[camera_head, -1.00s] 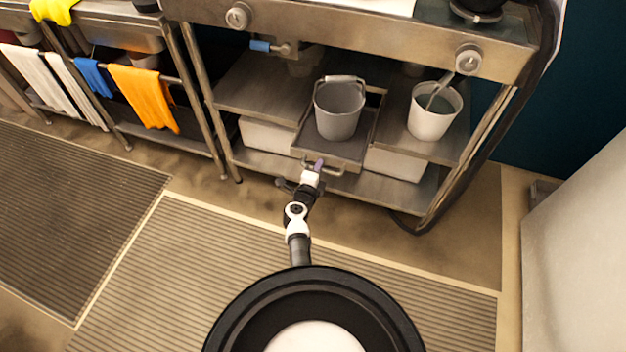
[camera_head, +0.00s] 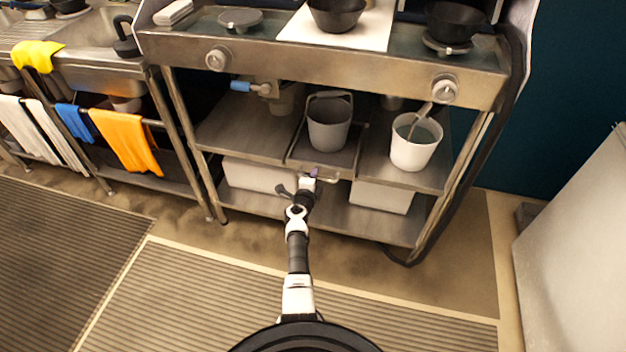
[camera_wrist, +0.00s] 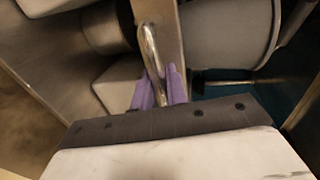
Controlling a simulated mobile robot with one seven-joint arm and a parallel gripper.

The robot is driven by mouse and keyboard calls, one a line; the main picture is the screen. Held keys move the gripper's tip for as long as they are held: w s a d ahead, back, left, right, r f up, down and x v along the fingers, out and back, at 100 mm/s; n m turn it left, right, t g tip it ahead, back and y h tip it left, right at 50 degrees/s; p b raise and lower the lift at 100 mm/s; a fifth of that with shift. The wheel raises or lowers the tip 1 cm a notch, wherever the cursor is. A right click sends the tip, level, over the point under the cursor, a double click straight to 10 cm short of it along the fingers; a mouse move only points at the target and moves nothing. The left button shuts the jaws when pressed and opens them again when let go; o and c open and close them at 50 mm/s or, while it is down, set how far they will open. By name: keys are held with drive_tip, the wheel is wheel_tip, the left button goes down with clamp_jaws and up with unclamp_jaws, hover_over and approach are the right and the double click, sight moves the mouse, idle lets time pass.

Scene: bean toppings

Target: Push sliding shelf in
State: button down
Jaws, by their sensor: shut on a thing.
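The sliding shelf (camera_head: 345,157) is a metal tray in the middle of the lower level of the steel stand. Its front edge now lies close to flush with the fixed shelves on either side. A grey bucket (camera_head: 329,130) stands upright on it. A bar handle (camera_head: 335,181) is on its front, and it shows in the wrist view as a shiny bar (camera_wrist: 150,45). My gripper (camera_head: 312,174) is at the left part of the handle. In the wrist view its purple fingers (camera_wrist: 160,90) are shut on the bar, and the fingertips partly hide it.
A white bucket (camera_head: 414,142) with a utensil stands on the right fixed shelf (camera_head: 375,168). White containers (camera_head: 382,196) are on the level below. A black hose (camera_head: 458,200) runs down the stand's right side. The floor before the stand is clear, with ribbed mats (camera_head: 200,290).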

drive_tip(key=shift+w+r, duration=0.15)
drive_tip(key=shift+r, duration=0.05)
drive_tip(key=c, duration=1.5)
unclamp_jaws()
drive_tip(key=shift+d, duration=0.1)
drive_tip(key=shift+w, duration=0.1)
drive_tip(key=shift+r, duration=0.1)
drive_tip(key=f+p+v, duration=0.1)
drive_tip(key=p+v, duration=0.4)
drive_tip(key=v, duration=0.9)
